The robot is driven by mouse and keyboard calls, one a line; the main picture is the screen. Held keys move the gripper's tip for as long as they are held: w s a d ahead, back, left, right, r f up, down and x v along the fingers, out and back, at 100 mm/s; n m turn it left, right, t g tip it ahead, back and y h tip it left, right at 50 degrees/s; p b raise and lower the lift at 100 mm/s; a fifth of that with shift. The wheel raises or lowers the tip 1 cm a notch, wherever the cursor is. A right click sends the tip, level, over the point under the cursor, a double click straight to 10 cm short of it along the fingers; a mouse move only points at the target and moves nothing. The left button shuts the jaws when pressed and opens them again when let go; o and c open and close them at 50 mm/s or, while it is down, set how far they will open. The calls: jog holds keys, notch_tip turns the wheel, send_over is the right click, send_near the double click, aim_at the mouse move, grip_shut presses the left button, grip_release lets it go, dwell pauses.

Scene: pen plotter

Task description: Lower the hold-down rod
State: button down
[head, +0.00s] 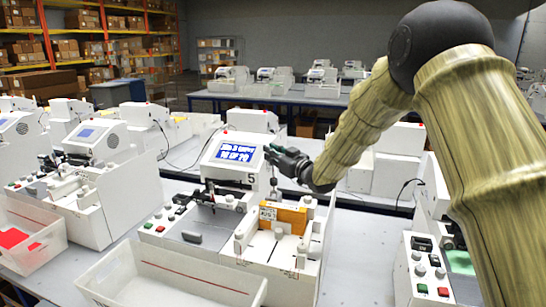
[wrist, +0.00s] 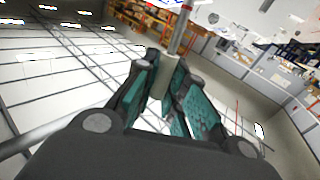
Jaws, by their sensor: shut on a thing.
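The hold-down rod (head: 273,182) stands upright on the white plotter (head: 214,253) numbered 5, above an orange box (head: 283,215). My gripper (head: 272,158) reaches in from the right and is at the top of the rod. In the wrist view, the teal-padded fingers of my gripper (wrist: 168,88) are shut around a pale cylindrical grip (wrist: 166,76) on the rod. The thin metal rod (wrist: 181,30) runs on beyond the fingers. The fingers hide part of the grip. The plotter's blue screen (head: 235,153) is lit.
A white bin (head: 180,279) stands in front of the plotter, and another bin with red pieces (head: 30,238) is at the left. A similar plotter with green and red buttons (head: 432,290) stands to the right. Other machines line the tables behind.

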jog(key=s+a+f+n+y+b, duration=0.1)
jog(key=s+f+n+y+b, duration=0.1)
jog(key=b, duration=0.9)
jog(key=s+a+f+n+t+y+b, duration=0.1)
jog(key=s+a+f+n+y+b, duration=0.1)
jog(key=s+n+b, duration=0.5)
notch_tip(320, 180, down, 2)
jog(key=s+y+b, duration=0.1)
jog(key=b, duration=0.3)
jog(key=shift+n, duration=0.3)
jog(key=shift+s+a+y, duration=0.1)
jog(key=shift+y, duration=0.3)
jog(key=c, duration=1.5)
grip_release()
jog(key=shift+o, duration=0.2)
jog(key=v, duration=0.7)
jog(key=shift+s, duration=0.15)
jog(key=shift+f, duration=0.1)
